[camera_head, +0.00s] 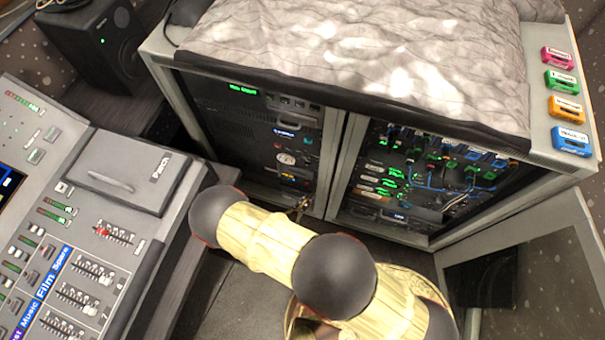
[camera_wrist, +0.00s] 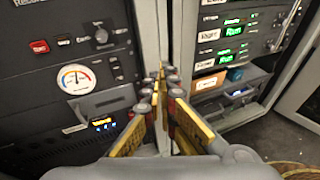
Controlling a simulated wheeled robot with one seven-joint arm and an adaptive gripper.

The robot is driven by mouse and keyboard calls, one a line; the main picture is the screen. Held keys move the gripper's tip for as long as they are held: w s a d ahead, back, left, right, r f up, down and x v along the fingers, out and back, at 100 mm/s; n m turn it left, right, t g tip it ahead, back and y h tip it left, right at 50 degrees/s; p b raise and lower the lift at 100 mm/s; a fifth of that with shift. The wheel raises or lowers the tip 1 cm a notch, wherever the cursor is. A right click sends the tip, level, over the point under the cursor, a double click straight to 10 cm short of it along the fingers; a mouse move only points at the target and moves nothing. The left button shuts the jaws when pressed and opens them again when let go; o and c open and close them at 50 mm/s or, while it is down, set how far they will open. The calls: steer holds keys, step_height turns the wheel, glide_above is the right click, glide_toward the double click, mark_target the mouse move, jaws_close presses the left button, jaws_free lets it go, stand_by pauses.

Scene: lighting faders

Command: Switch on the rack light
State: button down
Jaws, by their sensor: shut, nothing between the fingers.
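The equipment rack (camera_head: 336,165) stands at the back with two bays side by side. No switch labelled for the rack light can be read. In the head view the gripper tip (camera_head: 301,206) is small and low by that post, partly hidden by my arm. Contact with the rack cannot be told.
The right bay has green-lit modules (camera_wrist: 231,30) and blue cables. An open door (camera_head: 520,275) stands at the right. A mixing console (camera_head: 75,230) is at the left, with a speaker (camera_head: 95,45) behind it. A grey cloth (camera_head: 350,50) and several coloured cassettes (camera_head: 562,83) lie on top.

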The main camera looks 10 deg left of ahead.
steer(key=a+f+n+t+y, duration=0.2)
steer(key=a+f+n+y, duration=0.2)
steer(key=a+f+y, duration=0.1)
steer(key=shift+s+a, duration=0.4)
steer(key=b, duration=0.5)
glide_toward(306, 166)
steer(key=x, duration=0.2)
steer(key=f+x, duration=0.1)
steer(key=x, duration=0.2)
steer(key=shift+s+a, duration=0.1)
steer(key=shift+s, duration=0.05)
steer(key=shift+w+r, duration=0.2)
steer(key=shift+w, duration=0.5)
